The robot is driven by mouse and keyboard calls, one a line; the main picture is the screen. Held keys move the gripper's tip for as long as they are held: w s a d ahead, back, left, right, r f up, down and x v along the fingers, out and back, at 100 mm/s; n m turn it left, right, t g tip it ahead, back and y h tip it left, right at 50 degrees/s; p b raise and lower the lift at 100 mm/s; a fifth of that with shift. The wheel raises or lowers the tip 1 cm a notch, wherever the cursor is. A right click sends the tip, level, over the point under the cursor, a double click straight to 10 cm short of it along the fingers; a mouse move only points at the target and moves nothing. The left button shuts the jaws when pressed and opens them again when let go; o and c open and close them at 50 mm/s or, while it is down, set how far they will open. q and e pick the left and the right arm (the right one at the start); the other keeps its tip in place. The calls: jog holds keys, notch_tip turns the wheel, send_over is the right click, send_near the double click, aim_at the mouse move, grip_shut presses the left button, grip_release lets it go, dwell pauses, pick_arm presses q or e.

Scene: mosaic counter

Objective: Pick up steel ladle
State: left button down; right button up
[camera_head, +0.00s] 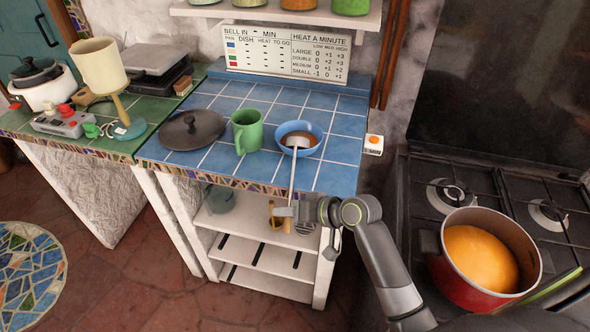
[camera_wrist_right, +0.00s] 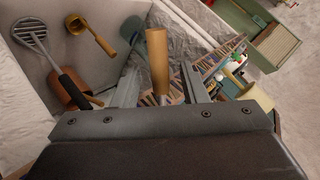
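The steel ladle (camera_head: 293,168) rests with its bowl end in the brown contents of a blue bowl (camera_head: 313,130) on the blue-tiled counter. Its thin grey handle slants over the front edge toward me. My right gripper (camera_head: 284,212) is at the handle's lower end, just off the counter edge. In the right wrist view its two fingers (camera_wrist_right: 160,88) stand apart, with a tan cylinder (camera_wrist_right: 157,60) between them and gaps on both sides. It appears to be the ladle's grip. The ladle's bowl is mostly hidden in the contents. My left gripper is not in view.
A stove with a red pot (camera_head: 485,256) is at the right. White shelves (camera_head: 258,256) lie under the counter. Utensils, including a slotted turner (camera_wrist_right: 32,37), show in the wrist view.

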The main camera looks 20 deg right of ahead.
jog(key=shift+w+a+f, duration=0.1)
jog(key=shift+a+f, duration=0.05)
grip_shut()
dwell(0.4)
